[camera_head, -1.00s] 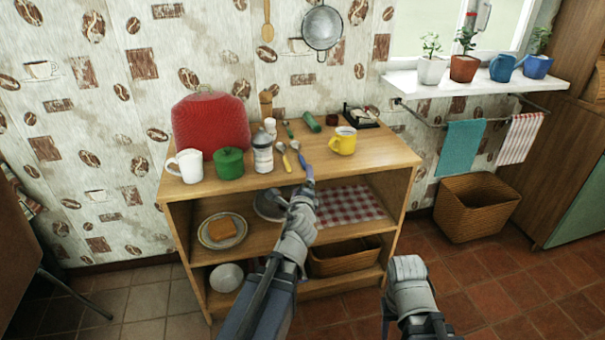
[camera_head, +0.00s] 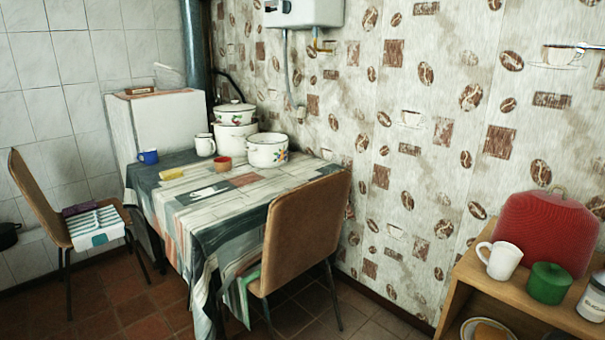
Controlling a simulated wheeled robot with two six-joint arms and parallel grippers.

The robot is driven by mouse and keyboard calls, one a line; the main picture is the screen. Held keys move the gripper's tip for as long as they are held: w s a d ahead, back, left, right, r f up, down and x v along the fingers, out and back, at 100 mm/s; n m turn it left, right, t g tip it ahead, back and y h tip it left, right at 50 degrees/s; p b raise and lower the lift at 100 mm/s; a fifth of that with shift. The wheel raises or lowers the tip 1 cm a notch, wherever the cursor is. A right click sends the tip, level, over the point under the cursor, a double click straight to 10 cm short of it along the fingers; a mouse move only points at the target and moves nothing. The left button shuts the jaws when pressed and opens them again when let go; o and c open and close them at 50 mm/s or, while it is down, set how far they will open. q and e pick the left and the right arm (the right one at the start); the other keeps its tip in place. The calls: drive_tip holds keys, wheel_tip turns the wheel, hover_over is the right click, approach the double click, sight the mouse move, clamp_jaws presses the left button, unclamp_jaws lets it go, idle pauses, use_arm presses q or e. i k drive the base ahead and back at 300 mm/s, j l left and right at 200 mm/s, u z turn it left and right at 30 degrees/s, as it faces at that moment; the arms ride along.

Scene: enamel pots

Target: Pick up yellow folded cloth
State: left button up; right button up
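A small yellow folded cloth (camera_head: 171,174) lies flat near the far left corner of the table (camera_head: 215,197). The table is spread with a striped grey, white and brown cloth that hangs over its edges. Neither of my grippers shows in the current head view, so what they hold cannot be seen.
A blue mug (camera_head: 148,157), white mug (camera_head: 204,145), red cup (camera_head: 223,163) and floral pots (camera_head: 267,150) stand on the table. One chair (camera_head: 300,230) blocks the near right side; another (camera_head: 45,200) stands left. A shelf (camera_head: 480,275) is at right. Floor lies open at front left.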

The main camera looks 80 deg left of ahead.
sight(176, 173)
drive_tip(key=i+l+u, duration=0.15)
drive_tip(key=i, duration=0.3)
drive_tip(key=u, duration=3.55)
